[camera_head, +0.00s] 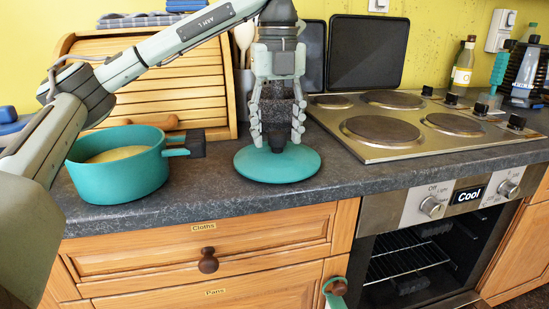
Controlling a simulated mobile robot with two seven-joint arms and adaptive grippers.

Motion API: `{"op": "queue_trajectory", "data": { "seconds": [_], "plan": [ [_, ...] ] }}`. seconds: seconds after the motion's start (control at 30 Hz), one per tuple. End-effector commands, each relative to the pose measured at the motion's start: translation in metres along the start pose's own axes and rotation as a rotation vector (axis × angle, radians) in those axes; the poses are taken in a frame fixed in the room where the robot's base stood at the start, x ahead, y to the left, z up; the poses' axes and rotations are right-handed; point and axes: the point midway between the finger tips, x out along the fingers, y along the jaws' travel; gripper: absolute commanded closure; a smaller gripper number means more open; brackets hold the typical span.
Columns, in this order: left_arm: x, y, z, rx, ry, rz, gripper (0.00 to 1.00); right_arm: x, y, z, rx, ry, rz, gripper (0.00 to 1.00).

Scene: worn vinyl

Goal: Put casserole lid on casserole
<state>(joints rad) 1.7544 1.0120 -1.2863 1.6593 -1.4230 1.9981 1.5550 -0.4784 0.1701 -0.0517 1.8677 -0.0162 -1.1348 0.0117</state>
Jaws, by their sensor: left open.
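The teal casserole (112,178) stands uncovered on the counter at the left, with something pale yellow inside and its handle pointing right. The round teal casserole lid (300,165) lies flat on the counter to the right of the casserole, near the front edge. My left gripper (277,138) points straight down above the middle of the lid. Its fingers are open, one on each side of a dark upright shape over the lid's centre. I cannot tell whether they touch the lid's knob. My right gripper is not in view.
A wooden roll-top bread box (190,85) stands behind, with utensils beside it. The hob (395,125) lies to the right, above the oven. A bottle (463,68) stands at the back right. Bare counter (215,180) separates casserole and lid. A teal loop surrounds the lower drawer's knob.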

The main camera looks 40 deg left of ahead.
Motion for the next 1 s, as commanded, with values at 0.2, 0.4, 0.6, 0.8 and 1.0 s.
{"op": "queue_trajectory", "data": {
  "seconds": [0.2, 0.4, 0.6, 0.8, 1.0],
  "plan": [
    [-0.0004, 0.0000, 0.0000, 0.000, 0.000, 0.000, 0.48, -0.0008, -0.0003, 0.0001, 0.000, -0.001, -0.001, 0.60],
    [-0.0003, -0.0001, 0.0001, 0.000, 0.000, 0.000, 0.48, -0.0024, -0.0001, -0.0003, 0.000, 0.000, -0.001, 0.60],
    [-0.0006, -0.0001, 0.0001, 0.000, 0.000, 0.000, 0.48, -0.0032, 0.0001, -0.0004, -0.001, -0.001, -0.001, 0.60],
    [0.0001, -0.0001, 0.0002, 0.000, 0.000, 0.000, 0.48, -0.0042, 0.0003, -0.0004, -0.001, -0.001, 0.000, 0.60],
    [0.0000, -0.0001, 0.0001, 0.000, 0.000, 0.000, 0.61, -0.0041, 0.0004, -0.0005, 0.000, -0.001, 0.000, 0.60]
  ]
}}
